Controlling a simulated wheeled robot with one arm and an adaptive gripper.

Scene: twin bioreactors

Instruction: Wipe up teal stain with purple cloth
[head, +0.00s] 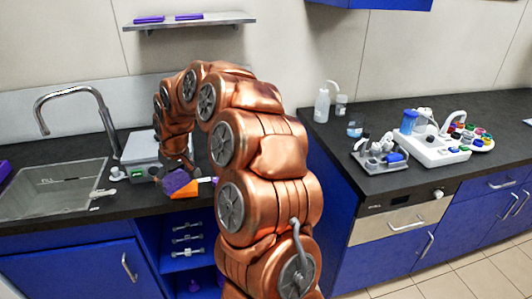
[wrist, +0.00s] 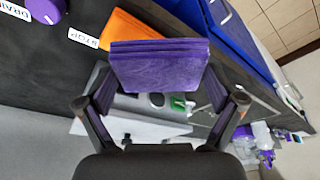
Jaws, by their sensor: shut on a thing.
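The purple cloth (head: 176,181) is a thick folded pad. It is in my gripper over the front edge of the dark counter, left of my arm. In the wrist view the cloth (wrist: 160,68) spans the space between the two fingers of my gripper (wrist: 160,88), which is shut on it. In the head view my gripper is mostly hidden behind the cloth and my arm. I cannot make out a teal stain in either view; my arm and the cloth cover part of the counter.
An orange object (wrist: 136,36) lies near the cloth. A sink (head: 55,188) with a tall tap (head: 75,92) is at left. A pale box-like device (head: 140,150) stands behind the cloth. The right counter carries bottles (head: 321,104) and a white instrument (head: 432,147). A shelf (head: 190,22) hangs above.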

